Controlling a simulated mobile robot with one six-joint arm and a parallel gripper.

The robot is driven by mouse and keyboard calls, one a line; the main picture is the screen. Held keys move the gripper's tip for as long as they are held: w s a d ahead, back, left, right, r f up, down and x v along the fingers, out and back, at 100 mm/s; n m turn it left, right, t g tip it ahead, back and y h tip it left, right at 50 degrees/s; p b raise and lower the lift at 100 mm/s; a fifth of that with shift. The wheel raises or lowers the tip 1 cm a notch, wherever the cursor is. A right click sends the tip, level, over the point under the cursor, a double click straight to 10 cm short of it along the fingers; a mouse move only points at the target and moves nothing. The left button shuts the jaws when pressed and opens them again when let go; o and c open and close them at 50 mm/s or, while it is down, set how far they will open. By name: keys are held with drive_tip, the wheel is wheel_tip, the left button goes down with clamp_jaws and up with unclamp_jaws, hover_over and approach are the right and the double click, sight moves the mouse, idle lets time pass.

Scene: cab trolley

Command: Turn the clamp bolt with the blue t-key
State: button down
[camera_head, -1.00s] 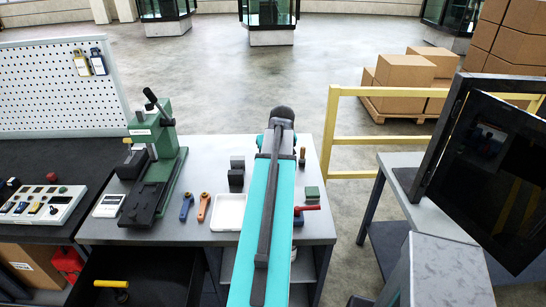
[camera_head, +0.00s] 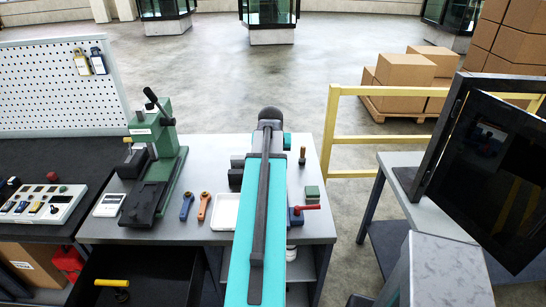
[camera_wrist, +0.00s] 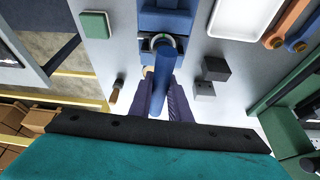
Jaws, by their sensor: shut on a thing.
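In the wrist view my gripper (camera_wrist: 163,100) has its dark fingers shut around a blue rod (camera_wrist: 161,88), which I take as the blue t-key. The rod's far end reaches a ring-shaped metal part (camera_wrist: 160,40) at the edge of a blue block (camera_wrist: 168,20), seemingly the clamp with its bolt. I cannot tell whether the key's end is seated on the bolt, which is hidden. In the head view my arm hides the gripper and key. A red handle (camera_head: 309,207) sticks out right of my arm beside a dark blue block.
A white tray (camera_head: 224,226), orange spanner (camera_head: 203,207) and blue spanner (camera_head: 186,207) lie left of my arm. A green press (camera_head: 152,165) stands further left. Dark blocks (camera_wrist: 214,69), a green block (camera_head: 312,193) and a wooden-handled peg (camera_head: 302,154) stand near the clamp.

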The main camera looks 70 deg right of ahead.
drive_tip(key=shift+m, duration=0.5)
drive_tip(key=shift+g, duration=0.3)
drive_tip(key=shift+w+m+g, duration=0.1)
drive_tip(key=shift+m+g, duration=0.4)
drive_tip(key=shift+m, duration=1)
drive_tip(key=shift+m+g, duration=0.4)
drive_tip(key=shift+m, duration=0.7)
drive_tip(key=shift+m+g, duration=0.3)
drive_tip(key=shift+m, duration=0.6)
drive_tip(key=shift+m+g+y+b, duration=0.4)
drive_tip(key=shift+m+g, duration=0.2)
drive_tip(key=shift+m, duration=1.1)
